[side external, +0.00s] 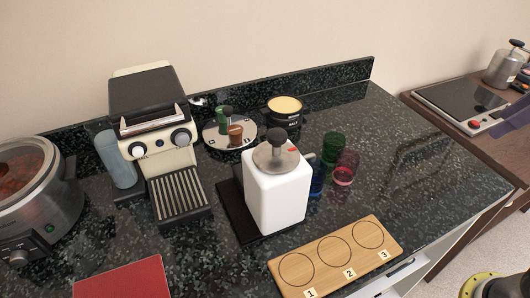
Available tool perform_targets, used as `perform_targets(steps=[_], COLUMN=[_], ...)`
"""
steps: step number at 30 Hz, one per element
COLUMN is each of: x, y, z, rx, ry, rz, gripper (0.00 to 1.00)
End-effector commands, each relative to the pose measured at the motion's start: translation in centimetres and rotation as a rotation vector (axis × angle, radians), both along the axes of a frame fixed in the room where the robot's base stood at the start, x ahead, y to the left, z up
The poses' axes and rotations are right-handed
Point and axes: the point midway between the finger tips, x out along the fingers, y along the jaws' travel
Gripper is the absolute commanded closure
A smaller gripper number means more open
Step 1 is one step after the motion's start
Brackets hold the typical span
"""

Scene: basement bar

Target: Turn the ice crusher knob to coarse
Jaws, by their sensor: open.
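The ice crusher (277,194) looks to be the white, box-shaped appliance standing upright near the middle of the dark counter. Its top carries a round grey metal disc (268,161) with a dark knob (276,136) rising from it. A small red mark (293,149) shows on the top, to the right of the knob. The setting that the knob points to is too small to read. My gripper is not in this view, and nothing touches the knob or the crusher.
An espresso machine (150,92) and a slow cooker (52,222) stand left. Behind are a round tray (214,143) and a black bowl (284,121). Green (332,146) and pink (345,169) glasses stand close right. A numbered wooden board (318,247) lies in front.

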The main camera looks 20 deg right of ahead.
Motion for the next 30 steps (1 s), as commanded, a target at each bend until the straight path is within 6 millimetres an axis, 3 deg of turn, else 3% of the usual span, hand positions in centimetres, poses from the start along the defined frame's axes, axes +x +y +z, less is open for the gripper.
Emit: perform_targets(steps=[3,6,10,14,19,23,30], x=[3.6,6.7,10.8,14.9,19.8,23.2,27.6], y=[1.1,2.4,4.5,7.2,11.4,15.2,22.6], z=[3.7,6.1,8.2,9.1,8.3,6.3,-0.1], rx=[-0.032,-0.057,-0.085,-0.109,-0.137,-0.154,-0.178], ry=[0.033,0.062,0.101,0.140,0.192,0.232,0.304], rz=[0.109,0.204,0.319,0.429,0.561,0.652,0.773], gripper=[0.43,0.43,0.43,0.43,0.43,0.43,0.43])
